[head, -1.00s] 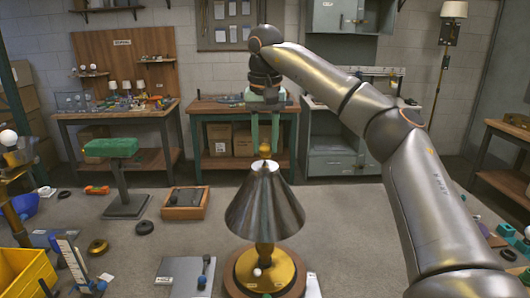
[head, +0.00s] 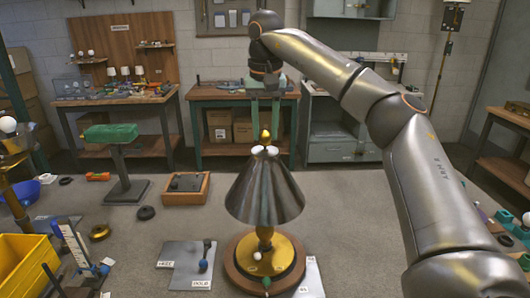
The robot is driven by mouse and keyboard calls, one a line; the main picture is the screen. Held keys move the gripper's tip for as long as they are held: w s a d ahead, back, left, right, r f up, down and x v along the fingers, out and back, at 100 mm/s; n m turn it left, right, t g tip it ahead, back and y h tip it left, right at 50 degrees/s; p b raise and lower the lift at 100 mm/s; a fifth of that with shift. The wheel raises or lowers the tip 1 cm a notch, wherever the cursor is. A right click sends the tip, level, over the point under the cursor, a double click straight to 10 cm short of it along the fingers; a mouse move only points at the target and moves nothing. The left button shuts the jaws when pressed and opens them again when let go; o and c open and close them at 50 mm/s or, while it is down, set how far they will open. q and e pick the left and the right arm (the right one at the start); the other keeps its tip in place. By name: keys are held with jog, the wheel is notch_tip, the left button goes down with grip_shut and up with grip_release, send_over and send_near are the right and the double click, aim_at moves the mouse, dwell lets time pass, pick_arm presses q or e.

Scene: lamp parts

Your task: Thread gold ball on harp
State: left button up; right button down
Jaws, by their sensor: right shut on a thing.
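A lamp stands in front of me, with a dark metallic cone shade (head: 265,192) over a brass stem and a round brass base (head: 283,262) on a wooden disc. The gold ball (head: 266,135) is at the top of the shade, between the green fingers of my right gripper (head: 265,148). The right gripper points down and is shut on the ball from both sides. The harp is hidden by the shade and fingers, so I cannot tell whether the ball is seated on its tip. My left gripper is not in view.
A green padded stand (head: 110,133) and a wooden tray (head: 187,188) are to the left. A yellow bin (head: 25,262) is at the lower left. Grey plates (head: 180,252) lie beside the lamp base. Workbenches line the back wall.

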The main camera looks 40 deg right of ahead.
jog(key=shift+f, duration=0.75)
dwell(0.8)
jog(key=c, duration=1.2)
grip_release()
grip_shut()
jog(key=shift+f, duration=0.2)
jog(key=m, duration=0.4)
jog(key=shift+a, duration=0.1)
jog(key=m, duration=0.3)
jog(key=shift+f+g, duration=0.1)
jog(key=shift+g, duration=0.3)
